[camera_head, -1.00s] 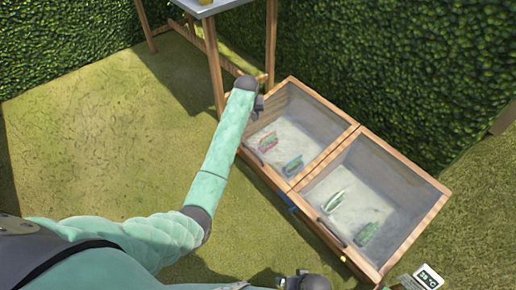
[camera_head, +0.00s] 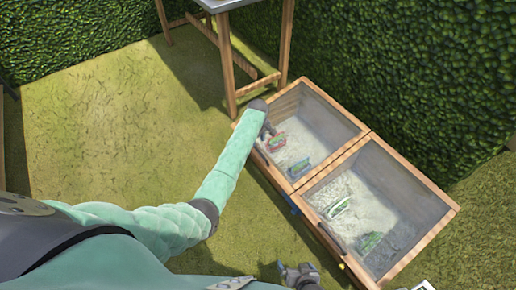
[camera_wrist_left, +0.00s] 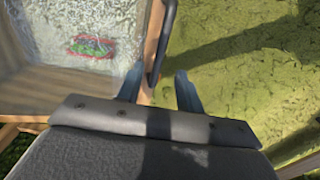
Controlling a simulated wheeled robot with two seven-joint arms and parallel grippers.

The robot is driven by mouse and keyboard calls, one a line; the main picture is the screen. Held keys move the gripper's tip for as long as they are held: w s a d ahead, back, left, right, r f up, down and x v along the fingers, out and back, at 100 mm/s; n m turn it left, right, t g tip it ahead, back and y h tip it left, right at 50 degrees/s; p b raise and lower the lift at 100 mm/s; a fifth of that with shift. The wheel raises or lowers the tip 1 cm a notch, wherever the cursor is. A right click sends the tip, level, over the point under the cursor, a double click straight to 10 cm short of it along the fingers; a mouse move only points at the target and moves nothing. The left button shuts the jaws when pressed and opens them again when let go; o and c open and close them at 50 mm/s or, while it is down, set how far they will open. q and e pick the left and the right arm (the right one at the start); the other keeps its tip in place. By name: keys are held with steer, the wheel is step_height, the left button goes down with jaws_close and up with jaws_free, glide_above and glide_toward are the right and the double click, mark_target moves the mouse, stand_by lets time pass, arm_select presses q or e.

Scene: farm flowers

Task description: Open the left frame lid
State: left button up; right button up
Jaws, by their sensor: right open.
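The left frame lid (camera_head: 318,118) is a glazed panel in a wooden surround, lying closed over the left half of the wooden cold frame. Its dark bar handle (camera_wrist_left: 164,42) stands on the front wooden edge. My left gripper (camera_head: 267,131) is over the front left part of this lid. In the left wrist view the fingers (camera_wrist_left: 159,88) are spread and empty. The handle appears just ahead of the gap, nearer the left finger; I cannot tell whether they touch. My right gripper (camera_head: 298,274) is open, low in front of the frame, away from the lid.
The right frame lid (camera_head: 385,195) is closed beside the left one. Plant labels or packets (camera_head: 299,168) show under the glass. A wooden table (camera_head: 228,65) stands behind on the left, close to my left gripper. A hedge borders the back; grass is free at left.

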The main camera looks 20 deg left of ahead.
mark_target(258, 150)
arm_select(q)
step_height(258, 150, down, 7)
steer(key=shift+r+b, duration=0.15)
steer(key=shift+b, duration=0.35)
jaws_close()
